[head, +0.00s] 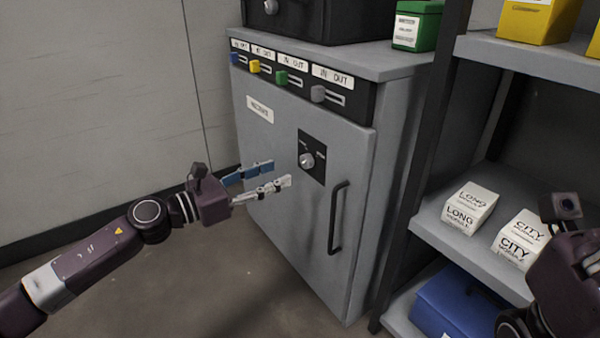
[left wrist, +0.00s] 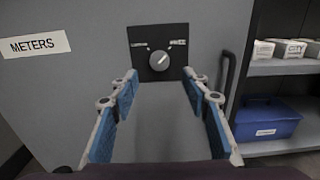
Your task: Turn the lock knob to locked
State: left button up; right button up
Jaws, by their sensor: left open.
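The lock knob (head: 306,160) is a round silver knob on a black square plate (head: 318,147) on the grey cabinet door (head: 290,205). In the left wrist view the knob (left wrist: 159,62) shows a pointer mark toward its upper right, and the plate has a small label on each side, too small to read surely. My left gripper (head: 278,175) is open and empty, in front of the door and to the left of the knob. In the left wrist view the knob lies ahead, between the lines of the two blue-padded fingers, apart from them. My right gripper is not visible.
A dark vertical handle (head: 338,217) sticks out right of the knob. Coloured sliders (head: 281,78) run along the cabinet's top. A shelf (head: 480,240) at right holds white boxes (head: 470,208) and a blue bin (head: 455,305). Floor left of the cabinet is clear.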

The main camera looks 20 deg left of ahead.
aim_at(303, 163)
pick_arm(q)
jog(key=shift+x, duration=3.65)
jog(key=c, duration=1.2)
jog(key=shift+o, duration=0.2)
